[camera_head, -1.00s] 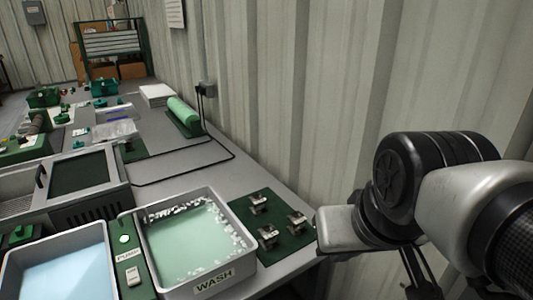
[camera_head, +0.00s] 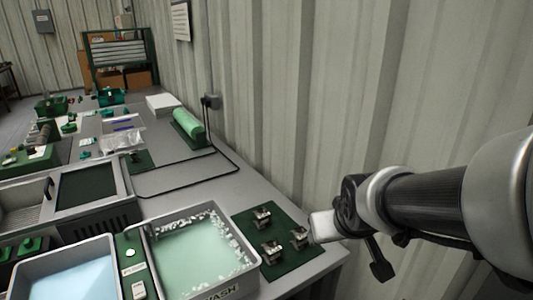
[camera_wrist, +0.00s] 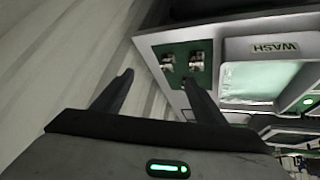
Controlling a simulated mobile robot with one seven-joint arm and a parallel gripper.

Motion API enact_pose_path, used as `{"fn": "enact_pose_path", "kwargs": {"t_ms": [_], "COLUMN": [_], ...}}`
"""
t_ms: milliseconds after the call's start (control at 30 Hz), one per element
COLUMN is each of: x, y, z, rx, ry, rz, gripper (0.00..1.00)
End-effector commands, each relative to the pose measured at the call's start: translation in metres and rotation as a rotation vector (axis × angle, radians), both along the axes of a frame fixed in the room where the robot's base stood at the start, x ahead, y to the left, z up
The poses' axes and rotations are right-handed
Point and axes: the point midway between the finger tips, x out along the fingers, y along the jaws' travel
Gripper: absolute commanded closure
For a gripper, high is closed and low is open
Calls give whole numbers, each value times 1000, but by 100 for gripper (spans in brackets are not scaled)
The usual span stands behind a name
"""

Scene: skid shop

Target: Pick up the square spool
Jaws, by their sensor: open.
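Three small metal pieces stand on a dark green mat (camera_head: 284,221) at the near right corner of the bench: one at the back (camera_head: 261,217), one at the front (camera_head: 271,250), one at the right (camera_head: 299,237). I cannot tell which is the square spool. In the wrist view two pieces show clearly on the mat, a left one (camera_wrist: 168,63) and a right one (camera_wrist: 196,60); the third is largely hidden by a finger. My gripper (camera_wrist: 156,80) is open and empty, off the bench edge and apart from the pieces.
A grey wash tray (camera_head: 243,284) with green liquid and white foam stands left of the mat. A tray of pale blue liquid (camera_head: 65,272) is farther left. The corrugated wall (camera_head: 330,120) runs close along the bench's right side. A black cable (camera_head: 190,183) crosses the bench.

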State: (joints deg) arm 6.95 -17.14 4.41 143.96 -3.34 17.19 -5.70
Motion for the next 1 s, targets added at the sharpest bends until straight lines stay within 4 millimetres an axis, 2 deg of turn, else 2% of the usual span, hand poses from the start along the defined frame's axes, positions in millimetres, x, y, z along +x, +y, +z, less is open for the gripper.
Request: {"fn": "enact_pose_path", "kwargs": {"t_ms": [100, 200, 400, 500, 633, 900, 1000], "x": [38, 63, 88, 90, 84, 67, 67], "y": [-7, -8, -1, 4, 11, 14, 14], "z": [-31, -58, -109, -130, -148, -157, -159], "rx": [-21, -24, 17, 52, 102, 155, 159], "ry": [-38, -91, -215, -288, -388, -530, -549], "rz": [47, 89, 145, 147, 119, 32, 21], "gripper": [34, 34, 34, 34, 34, 34, 34]}}
